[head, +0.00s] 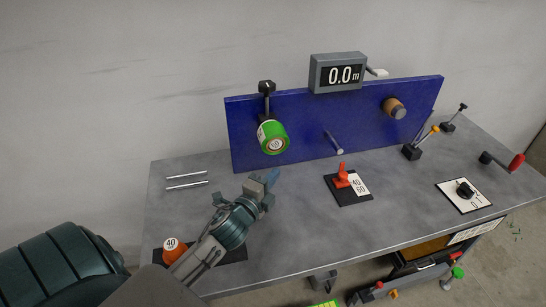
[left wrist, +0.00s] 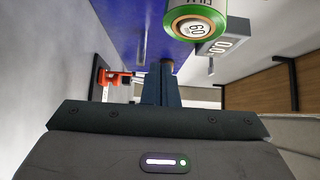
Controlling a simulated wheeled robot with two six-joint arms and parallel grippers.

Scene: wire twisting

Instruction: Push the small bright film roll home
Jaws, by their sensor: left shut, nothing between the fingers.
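A bright green film roll (head: 272,137) with a round white label sits on the front of the blue board (head: 300,125), at its left part. In the left wrist view the green roll (left wrist: 195,18) shows at the top and its label reads 60. An orange roll (head: 172,247) marked 40 stands on a dark mat at the table's front left. My left gripper (head: 271,177) is shut and empty, below and in front of the green roll, apart from it. Its closed fingers (left wrist: 163,70) show in the left wrist view. My right gripper is not in view.
A bare peg (head: 334,143) and a brown roll (head: 395,108) are on the board, under a display (head: 338,73) reading 0.0 m. A red tool (head: 342,177) stands on a black pad to the right. Two metal rods (head: 187,180) lie at the left.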

